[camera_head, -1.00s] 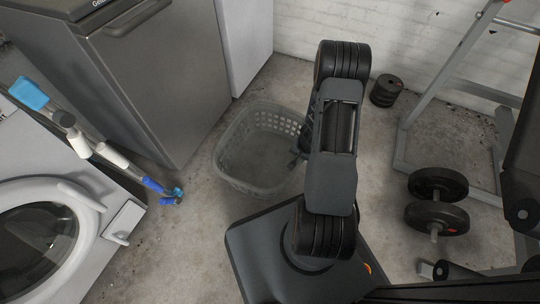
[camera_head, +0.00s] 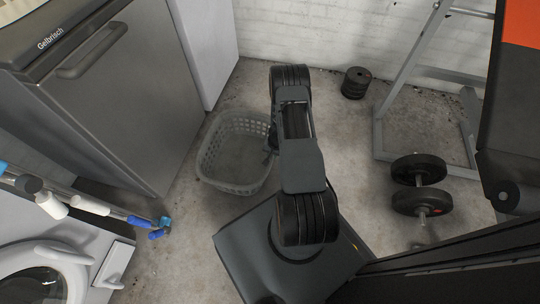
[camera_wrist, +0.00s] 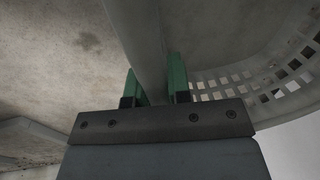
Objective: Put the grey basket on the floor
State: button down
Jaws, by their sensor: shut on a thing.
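The grey basket (camera_head: 207,165) is an open-topped plastic tub with slotted sides. In the head view it is upright, looks empty, and is just left of my arm. My gripper (camera_wrist: 154,88) has its two green fingertips on either side of the basket's rim, shut on it. In the wrist view the basket's slotted wall (camera_wrist: 262,82) curves away to the right. In the head view my gripper is mostly hidden behind my arm at the basket's right side. I cannot tell whether the basket's bottom touches the concrete floor (camera_head: 185,235).
A grey appliance (camera_head: 130,95) stands close left of the basket, with a white washing machine (camera_head: 60,265) at lower left. Blue-tipped cleaning poles (camera_head: 95,207) lean there. Dumbbells (camera_head: 420,185), stacked weight plates (camera_head: 356,82) and a metal frame (camera_head: 380,130) stand right. Bare floor lies between.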

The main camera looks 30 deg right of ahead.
jog(key=shift+w+f, duration=0.15)
jog(key=shift+f, duration=0.05)
jog(key=shift+w+d+f+b, duration=0.15)
jog(key=shift+f+b, duration=0.25)
jog(key=shift+f, duration=0.5)
jog(key=shift+w+a+f+b, duration=0.15)
jog(key=shift+f+b, duration=0.2)
jog(key=shift+f, duration=0.7)
jog(key=c, duration=1.1)
grip_release()
jog(key=shift+o, duration=0.2)
